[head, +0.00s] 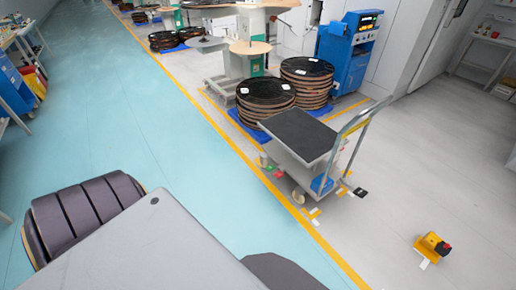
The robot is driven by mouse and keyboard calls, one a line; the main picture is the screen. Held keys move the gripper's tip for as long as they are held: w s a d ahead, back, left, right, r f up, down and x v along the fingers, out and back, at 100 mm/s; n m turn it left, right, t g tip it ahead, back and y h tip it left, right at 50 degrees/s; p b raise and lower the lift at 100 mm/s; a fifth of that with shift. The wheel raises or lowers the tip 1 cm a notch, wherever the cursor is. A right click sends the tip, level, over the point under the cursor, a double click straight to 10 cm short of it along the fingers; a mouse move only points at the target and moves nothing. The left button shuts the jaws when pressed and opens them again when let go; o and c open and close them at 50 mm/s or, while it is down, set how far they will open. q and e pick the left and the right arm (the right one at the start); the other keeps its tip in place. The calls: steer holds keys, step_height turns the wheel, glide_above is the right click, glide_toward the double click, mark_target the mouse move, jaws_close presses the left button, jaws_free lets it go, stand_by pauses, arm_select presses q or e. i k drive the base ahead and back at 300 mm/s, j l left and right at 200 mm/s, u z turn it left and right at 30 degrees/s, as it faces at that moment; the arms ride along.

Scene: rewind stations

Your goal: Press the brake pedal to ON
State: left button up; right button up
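A platform cart (304,137) with a dark top and a metal push handle stands on the grey floor beside the yellow line. Small red and green parts (272,170) show low by its left wheels, and a blue part (322,185) shows low at its near end. A small black piece (360,192) is at floor level by the handle. Which of these is the brake pedal, and whether it is at ON, I cannot tell. Neither of my grippers is in view.
Stacks of dark reels (265,97) stand on blue pallets behind the cart, with a blue machine (352,50) beyond. A yellow box with a black knob (432,246) sits on the floor at the lower right. The teal aisle (150,130) is clear.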

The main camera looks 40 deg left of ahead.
mark_target(272, 169)
steer(key=u, duration=1.1)
steer(key=i, duration=0.15)
steer(key=l+u, duration=0.05)
